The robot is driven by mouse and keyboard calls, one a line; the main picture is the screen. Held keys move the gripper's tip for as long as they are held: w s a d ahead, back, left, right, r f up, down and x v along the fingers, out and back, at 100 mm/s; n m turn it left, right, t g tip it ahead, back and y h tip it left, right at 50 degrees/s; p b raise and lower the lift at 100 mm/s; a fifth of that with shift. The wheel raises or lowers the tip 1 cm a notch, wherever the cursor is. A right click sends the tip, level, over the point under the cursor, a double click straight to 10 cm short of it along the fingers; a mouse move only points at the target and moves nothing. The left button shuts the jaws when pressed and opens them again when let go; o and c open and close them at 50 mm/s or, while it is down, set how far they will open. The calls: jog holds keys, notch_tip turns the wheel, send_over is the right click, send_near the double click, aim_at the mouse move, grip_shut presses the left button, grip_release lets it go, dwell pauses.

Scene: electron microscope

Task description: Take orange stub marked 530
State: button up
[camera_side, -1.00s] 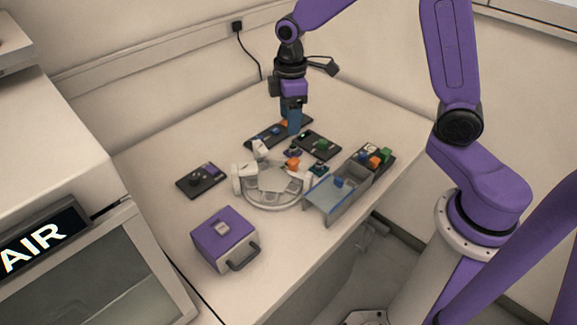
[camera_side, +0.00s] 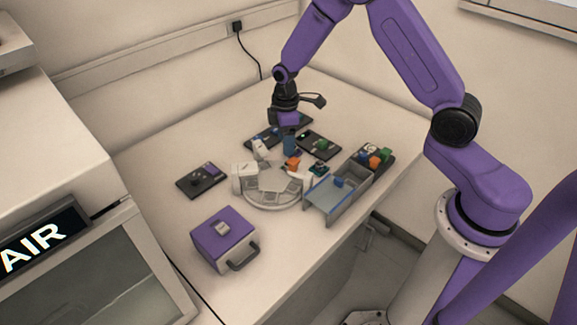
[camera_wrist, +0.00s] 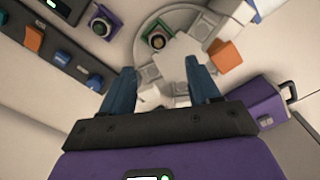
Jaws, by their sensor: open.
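No number is legible on any orange stub. One orange block (camera_side: 293,164) is at the back edge of the round stage (camera_side: 272,208); an orange block also shows in the wrist view (camera_wrist: 226,57), right of the fingers. Another orange piece (camera_wrist: 34,38) sits on a black tray at upper left of the wrist view. A third orange piece (camera_side: 375,162) is in the tray at right in the side view. My gripper (camera_wrist: 160,70) is open and empty, with blue fingers apart. In the side view, my gripper (camera_side: 289,152) is behind the round stage, above the table area between the black trays.
A black tray with a green piece (camera_side: 321,146) lies right of my gripper. A grey open bin (camera_side: 325,200) stands right of the stage, and a purple case (camera_side: 224,240) in front. A small black device (camera_side: 201,180) lies at left.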

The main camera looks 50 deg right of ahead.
notch_tip(320, 180, down, 2)
jog(key=shift+f, duration=0.2)
jog(key=f, duration=0.3)
jog(key=shift+s+d+f, duration=0.15)
jog(key=shift+d+f, duration=0.2)
jog(key=shift+f, duration=0.75)
jog(key=c, duration=1.1)
